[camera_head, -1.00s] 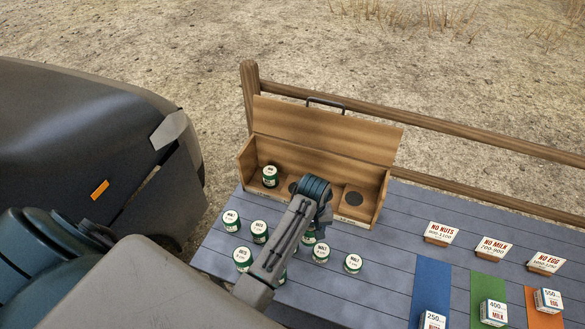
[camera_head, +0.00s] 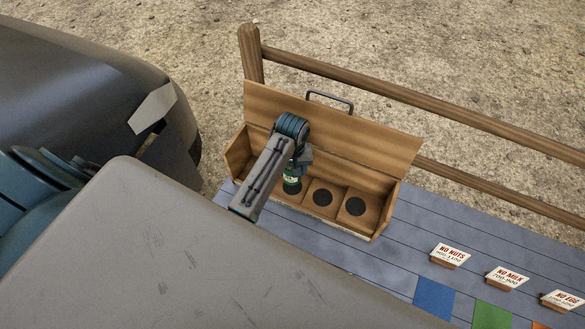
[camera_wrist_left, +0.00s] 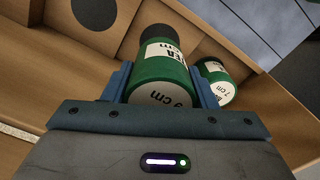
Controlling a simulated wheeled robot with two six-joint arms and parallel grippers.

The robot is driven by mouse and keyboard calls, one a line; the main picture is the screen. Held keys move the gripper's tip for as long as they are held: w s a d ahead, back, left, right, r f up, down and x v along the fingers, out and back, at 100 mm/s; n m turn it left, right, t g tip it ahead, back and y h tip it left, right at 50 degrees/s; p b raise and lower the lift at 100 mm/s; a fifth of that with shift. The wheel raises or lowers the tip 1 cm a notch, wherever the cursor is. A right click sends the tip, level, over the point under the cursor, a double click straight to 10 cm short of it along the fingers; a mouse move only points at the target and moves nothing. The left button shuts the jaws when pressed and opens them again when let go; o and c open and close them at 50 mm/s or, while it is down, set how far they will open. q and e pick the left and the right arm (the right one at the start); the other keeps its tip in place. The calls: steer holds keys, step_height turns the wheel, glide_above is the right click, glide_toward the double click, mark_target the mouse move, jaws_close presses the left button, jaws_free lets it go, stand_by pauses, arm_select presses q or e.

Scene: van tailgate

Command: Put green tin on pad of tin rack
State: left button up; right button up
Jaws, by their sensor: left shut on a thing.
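My left gripper (camera_head: 296,168) is shut on a green tin (camera_head: 291,184) with a white label, inside the open wooden tin rack (camera_head: 330,154). The held tin also fills the space between the fingers in the left wrist view (camera_wrist_left: 160,72). A dark round pad (camera_wrist_left: 158,33) shows just past the tin's far end; I cannot tell whether the tin touches it. Two bare pads, a middle one (camera_head: 323,197) and a right one (camera_head: 356,206), lie to the right in the rack. A second green tin (camera_wrist_left: 216,82) stands close beside the held one. My right gripper is not in view.
The rack's tall back panel and handle (camera_head: 330,100) rise behind my gripper. A wooden rail (camera_head: 420,115) runs behind. Three signs, including NO NUTS (camera_head: 450,256), stand on the blue plank table (camera_head: 400,235) to the right. Bare planks lie between rack and signs.

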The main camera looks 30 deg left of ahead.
arm_select(q)
steer(key=shift+f, duration=0.8)
step_height(320, 180, down, 4)
steer(key=shift+w+r+p, duration=0.1)
steer(key=shift+r+p, duration=0.1)
steer(key=shift+p, duration=0.4)
steer(key=shift+f, duration=0.4)
steer(key=o, duration=1.1)
steer(key=shift+c, duration=0.2)
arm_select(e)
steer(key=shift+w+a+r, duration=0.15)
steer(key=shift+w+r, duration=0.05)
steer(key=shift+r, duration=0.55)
arm_select(q)
step_height(320, 180, up, 12)
steer(key=b, duration=0.2)
steer(key=shift+b, duration=0.3)
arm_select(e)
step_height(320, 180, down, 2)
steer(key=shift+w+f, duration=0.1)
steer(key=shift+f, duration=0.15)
